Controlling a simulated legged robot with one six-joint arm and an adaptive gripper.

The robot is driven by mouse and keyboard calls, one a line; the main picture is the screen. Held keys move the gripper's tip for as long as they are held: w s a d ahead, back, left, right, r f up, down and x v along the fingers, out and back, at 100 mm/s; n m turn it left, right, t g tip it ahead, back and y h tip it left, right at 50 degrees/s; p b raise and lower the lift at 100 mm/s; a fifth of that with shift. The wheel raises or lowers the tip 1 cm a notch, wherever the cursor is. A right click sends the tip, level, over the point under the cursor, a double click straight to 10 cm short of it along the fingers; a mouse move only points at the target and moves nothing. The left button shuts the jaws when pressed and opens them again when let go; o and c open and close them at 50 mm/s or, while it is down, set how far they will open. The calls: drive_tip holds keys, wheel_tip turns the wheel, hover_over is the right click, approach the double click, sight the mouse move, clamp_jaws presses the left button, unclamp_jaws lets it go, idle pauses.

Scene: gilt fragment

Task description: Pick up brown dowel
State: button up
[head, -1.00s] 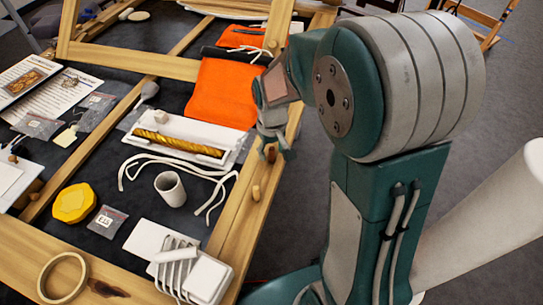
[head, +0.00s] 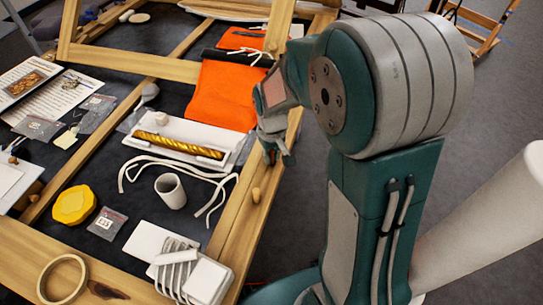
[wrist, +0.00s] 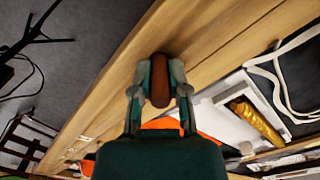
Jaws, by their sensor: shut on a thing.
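The brown dowel (wrist: 160,80) is a short, rounded reddish-brown peg. In the wrist view it stands between the two fingers of my gripper (wrist: 160,88), which are closed on its sides. In the head view my gripper (head: 276,152) is over the right wooden rail of the frame, and a small part of the dowel (head: 270,156) shows at the fingertips. The rail lies right behind the dowel in the wrist view; I cannot tell whether they touch.
A light wooden peg (head: 256,195) stands on the rail (head: 237,220) nearer to me. Left of the rail are a white tray (head: 222,161) with a gold twisted rod (head: 180,146), an orange cloth (head: 222,95), white cord (head: 140,162) and a white cup (head: 171,190).

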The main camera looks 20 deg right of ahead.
drive_tip(key=shift+r, duration=0.35)
wheel_tip(320, 180, up, 2)
drive_tip(key=shift+r, duration=0.2)
drive_tip(key=s+r, duration=0.9)
drive_tip(key=s, duration=0.5)
drive_tip(key=shift+r, duration=0.4)
